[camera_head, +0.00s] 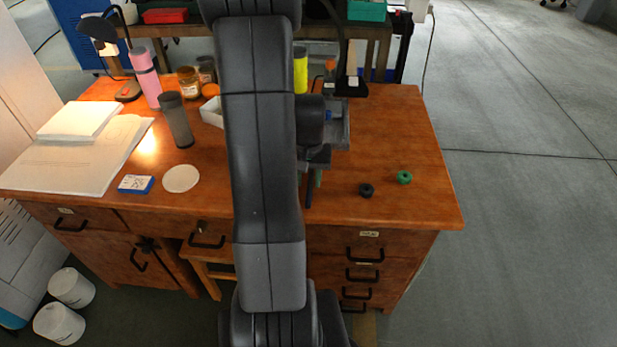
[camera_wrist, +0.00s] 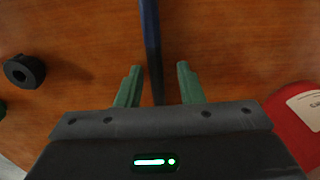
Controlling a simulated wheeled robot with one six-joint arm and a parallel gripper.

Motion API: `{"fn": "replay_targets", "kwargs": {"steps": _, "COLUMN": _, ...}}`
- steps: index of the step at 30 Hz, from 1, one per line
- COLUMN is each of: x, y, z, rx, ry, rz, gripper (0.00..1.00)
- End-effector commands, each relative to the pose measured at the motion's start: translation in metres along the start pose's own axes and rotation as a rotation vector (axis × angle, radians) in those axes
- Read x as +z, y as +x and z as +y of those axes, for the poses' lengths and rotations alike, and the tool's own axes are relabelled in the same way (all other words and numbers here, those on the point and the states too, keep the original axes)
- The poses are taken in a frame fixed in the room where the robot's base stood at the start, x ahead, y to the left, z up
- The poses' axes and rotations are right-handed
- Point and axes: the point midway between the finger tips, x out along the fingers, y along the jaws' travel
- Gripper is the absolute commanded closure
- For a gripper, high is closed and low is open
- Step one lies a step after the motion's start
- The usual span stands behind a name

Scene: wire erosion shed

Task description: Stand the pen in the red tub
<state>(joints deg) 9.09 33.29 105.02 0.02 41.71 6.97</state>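The blue pen (camera_wrist: 151,40) runs up from between my fingers to the top edge of the wrist view, over the wooden desk. In the head view a short length of it (camera_head: 308,192) shows beside my arm. My gripper (camera_wrist: 158,80) is open, its green fingers either side of the pen with a gap on both sides. A red object with a white label, which looks like the red tub (camera_wrist: 284,118), is at the right edge of the wrist view, partly cut off. I cannot make out the tub in the head view, where my arm covers the desk's middle.
A black roll (camera_head: 366,190) and a green roll (camera_head: 404,177) lie on the desk's right part. The desk's right front is mostly clear.

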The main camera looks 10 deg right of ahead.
Motion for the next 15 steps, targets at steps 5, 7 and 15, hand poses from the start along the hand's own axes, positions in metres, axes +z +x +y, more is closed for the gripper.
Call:
{"fn": "replay_targets", "kwargs": {"steps": 5, "x": -0.001, "y": -0.016, "z": 0.0, "rx": -0.001, "ry": 0.0, "rz": 0.004, "gripper": 0.66}}
{"fn": "replay_targets", "kwargs": {"steps": 7, "x": -0.001, "y": -0.029, "z": 0.0, "rx": -0.001, "ry": 0.0, "rz": 0.006, "gripper": 0.66}}
{"fn": "replay_targets", "kwargs": {"steps": 15, "x": -0.001, "y": -0.088, "z": 0.0, "rx": -0.001, "ry": 0.0, "rz": 0.005, "gripper": 0.66}}
